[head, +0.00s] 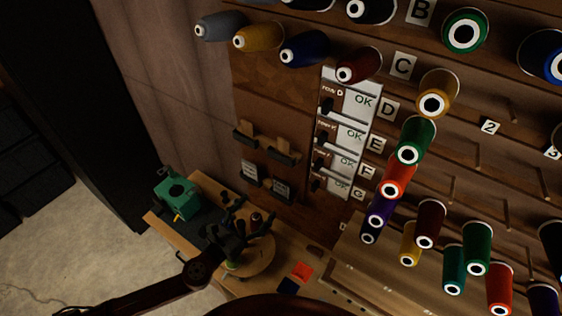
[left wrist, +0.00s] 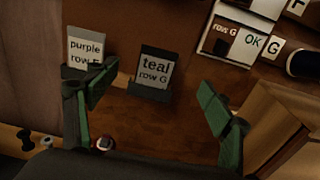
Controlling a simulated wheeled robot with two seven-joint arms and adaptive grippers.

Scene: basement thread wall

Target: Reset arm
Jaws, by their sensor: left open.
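My left gripper (head: 240,228) is over the wooden bench in the head view, its arm coming in from the lower left. In the left wrist view the two green-padded fingers of the left gripper (left wrist: 156,106) are spread wide with nothing between them. Beyond them, on the brown wall board, are a card reading "purple row F" (left wrist: 86,47) and a card reading "teal row G" (left wrist: 154,73). My right gripper is in neither view.
A green machine (head: 176,193) stands on the bench's left end, beside a round wooden turntable (head: 257,262). The thread wall, with many spools and an "OK" panel (head: 356,133), fills the right.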

